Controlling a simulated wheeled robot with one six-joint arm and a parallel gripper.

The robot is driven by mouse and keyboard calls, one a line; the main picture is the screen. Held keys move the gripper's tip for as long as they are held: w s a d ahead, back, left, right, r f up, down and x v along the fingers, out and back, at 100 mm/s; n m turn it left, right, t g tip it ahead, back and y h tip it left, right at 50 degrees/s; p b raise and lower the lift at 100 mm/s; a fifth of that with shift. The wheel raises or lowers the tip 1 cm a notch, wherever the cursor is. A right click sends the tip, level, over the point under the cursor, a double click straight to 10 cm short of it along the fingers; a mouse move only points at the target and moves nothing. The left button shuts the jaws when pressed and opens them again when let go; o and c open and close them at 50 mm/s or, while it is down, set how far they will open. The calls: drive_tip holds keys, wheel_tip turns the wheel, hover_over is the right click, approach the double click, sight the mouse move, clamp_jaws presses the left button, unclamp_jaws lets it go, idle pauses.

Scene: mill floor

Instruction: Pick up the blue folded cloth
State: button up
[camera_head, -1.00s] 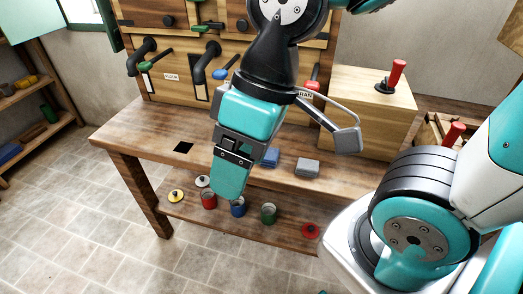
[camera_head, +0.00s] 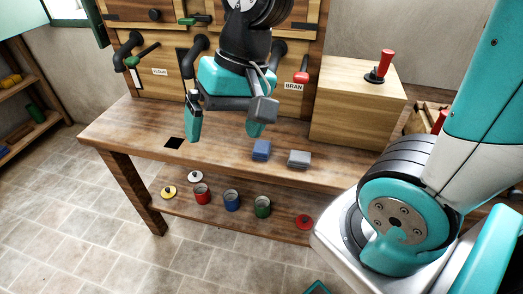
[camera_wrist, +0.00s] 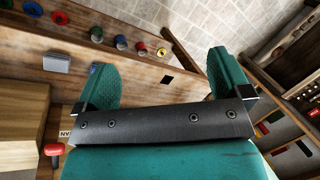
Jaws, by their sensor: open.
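The blue folded cloth (camera_head: 261,150) lies on the wooden bench top, just left of a grey folded cloth (camera_head: 299,158). My gripper (camera_head: 225,128) is open and empty above the bench, left of the blue cloth and apart from it. In the wrist view my gripper (camera_wrist: 165,80) shows its two teal fingers wide apart. The grey cloth (camera_wrist: 57,62) shows there left of the fingers.
The bench (camera_head: 110,128) has a dark square hole (camera_head: 174,142) at left. A wooden box (camera_head: 350,125) with a red-handled lever (camera_head: 385,64) stands at right. Red (camera_head: 202,194), blue (camera_head: 232,201) and green (camera_head: 263,207) cans stand on the lower shelf. Pipes and valves line the back.

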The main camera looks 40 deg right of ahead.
drive_tip(key=w+d+f+m+h, duration=0.1)
drive_tip(key=w+d+f+m, duration=0.4)
drive_tip(key=w+d+m, duration=0.7)
drive_tip(key=m+h, duration=0.2)
drive_tip(key=m, duration=1.2)
approach(262, 147)
drive_tip(key=shift+m, duration=0.3)
wheel_tip(262, 147, down, 5)
drive_tip(key=shift+d+r, duration=0.1)
drive_tip(key=shift+t, duration=0.3)
drive_tip(key=shift+w+a+f+p, duration=0.1)
drive_tip(key=shift+w+a+f, duration=0.05)
drive_tip(key=shift+f, duration=0.8)
drive_tip(key=shift+w+a+f+p, duration=0.1)
drive_tip(key=shift+w+a+f, duration=0.05)
drive_tip(key=shift+f, duration=0.75)
drive_tip(key=shift+w+a+f+p, duration=0.1)
drive_tip(key=shift+w+a+f, duration=0.05)
drive_tip(key=shift+f, duration=0.8)
drive_tip(key=c, duration=1.1)
drive_tip(key=shift+r, duration=0.1)
wheel_tip(262, 147, up, 20)
drive_tip(key=shift+f, duration=0.1)
